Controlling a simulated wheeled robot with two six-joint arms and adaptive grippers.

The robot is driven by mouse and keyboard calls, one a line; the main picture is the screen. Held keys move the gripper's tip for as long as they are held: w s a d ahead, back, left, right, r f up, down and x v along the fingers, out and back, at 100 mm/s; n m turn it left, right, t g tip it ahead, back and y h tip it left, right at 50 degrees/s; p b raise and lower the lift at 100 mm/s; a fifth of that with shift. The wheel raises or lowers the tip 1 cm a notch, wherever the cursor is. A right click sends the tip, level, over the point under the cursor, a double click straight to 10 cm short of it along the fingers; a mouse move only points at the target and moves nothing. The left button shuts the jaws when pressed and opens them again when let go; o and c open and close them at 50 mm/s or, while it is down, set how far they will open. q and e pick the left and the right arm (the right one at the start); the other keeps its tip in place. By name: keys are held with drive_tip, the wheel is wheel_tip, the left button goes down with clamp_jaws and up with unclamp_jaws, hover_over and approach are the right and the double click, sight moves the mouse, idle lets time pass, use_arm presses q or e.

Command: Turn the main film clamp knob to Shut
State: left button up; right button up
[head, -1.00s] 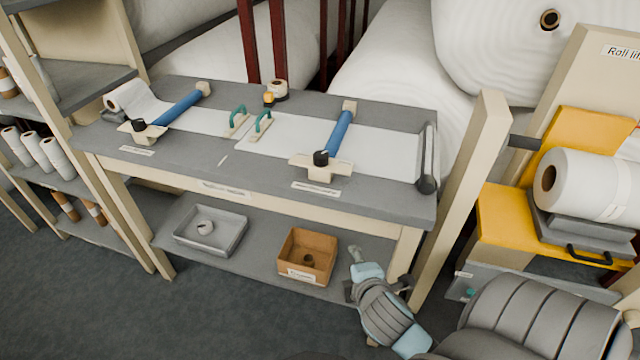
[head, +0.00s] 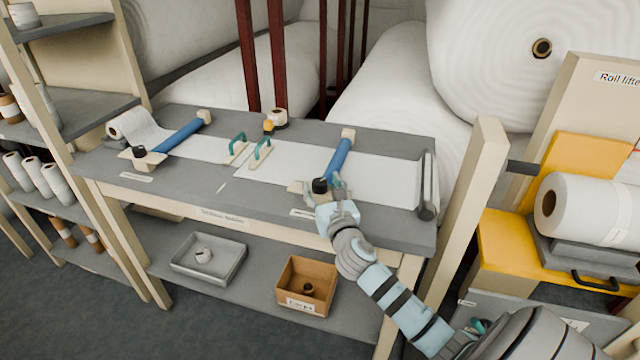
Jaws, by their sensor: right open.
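Two film clamps lie on the grey bench (head: 225,187), each a blue bar with a cream block and a black knob at its front end. The right blue bar (head: 338,158) crosses a white film sheet; its black knob (head: 320,186) is at the bench's front edge. The left blue bar (head: 181,137) has its own black knob (head: 139,152). The labels in front are too small to read, so I cannot tell which is the main one. My right gripper (head: 334,190) is open at the right knob, partly hiding its block. I cannot tell whether it touches. My left gripper is out of view.
A grey tray (head: 209,280) and an orange-brown box (head: 325,306) sit on the lower shelf. A cream post (head: 468,200) and the yellow roll lifter (head: 492,228) stand at the right.

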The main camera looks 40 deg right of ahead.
drive_tip(key=shift+x, duration=1.25)
drive_tip(key=shift+c, duration=0.4)
drive_tip(key=c, duration=1.1)
